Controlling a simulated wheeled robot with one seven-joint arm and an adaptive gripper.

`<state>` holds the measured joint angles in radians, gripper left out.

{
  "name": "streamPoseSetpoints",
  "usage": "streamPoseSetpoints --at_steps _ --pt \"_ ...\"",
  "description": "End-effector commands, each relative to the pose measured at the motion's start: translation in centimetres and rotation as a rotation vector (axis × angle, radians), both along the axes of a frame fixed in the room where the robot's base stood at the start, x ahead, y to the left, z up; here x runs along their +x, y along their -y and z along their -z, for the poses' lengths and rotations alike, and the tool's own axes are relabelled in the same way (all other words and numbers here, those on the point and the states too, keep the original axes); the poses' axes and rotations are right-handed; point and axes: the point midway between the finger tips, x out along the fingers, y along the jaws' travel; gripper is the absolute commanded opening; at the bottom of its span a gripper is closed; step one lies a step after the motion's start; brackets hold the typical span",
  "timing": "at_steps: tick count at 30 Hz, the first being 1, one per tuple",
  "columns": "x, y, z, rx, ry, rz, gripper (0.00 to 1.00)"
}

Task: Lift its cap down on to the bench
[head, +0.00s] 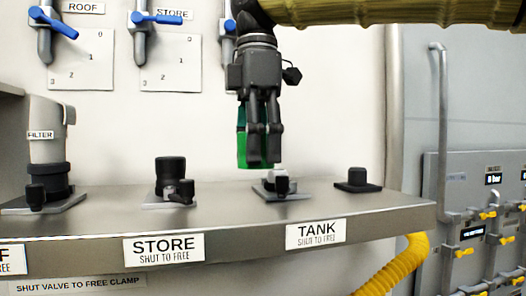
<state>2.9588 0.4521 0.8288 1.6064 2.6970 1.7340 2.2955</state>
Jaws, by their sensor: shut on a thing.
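My gripper (263,148) points down above the TANK station of the bench (225,215). Its dark fingers are shut on a green piece (242,152), which shows beside and just below the fingertips; the fingers hide much of it. I cannot tell whether this piece is the cap. Below it, the TANK port (276,184) has a small pale top and a black clamp knob on a grey plate. The green piece appears apart from the port, though the gap is small. A black square cap-like piece (358,181) sits on the bench to the right.
The STORE port (170,176) with a black top stands left, and a grey FILTER canister (49,143) stands farther left. Blue-handled valves (156,18) are on the wall above. A yellow hose (392,267) hangs below the bench's right end. Bare bench lies between stations.

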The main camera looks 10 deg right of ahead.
Motion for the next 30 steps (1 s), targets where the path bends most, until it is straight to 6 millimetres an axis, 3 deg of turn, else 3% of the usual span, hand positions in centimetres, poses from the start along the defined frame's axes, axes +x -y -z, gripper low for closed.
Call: streamPoseSetpoints --at_steps 30 --pt "-0.1 -0.1 -1.7 0.0 0.0 -0.001 0.26"
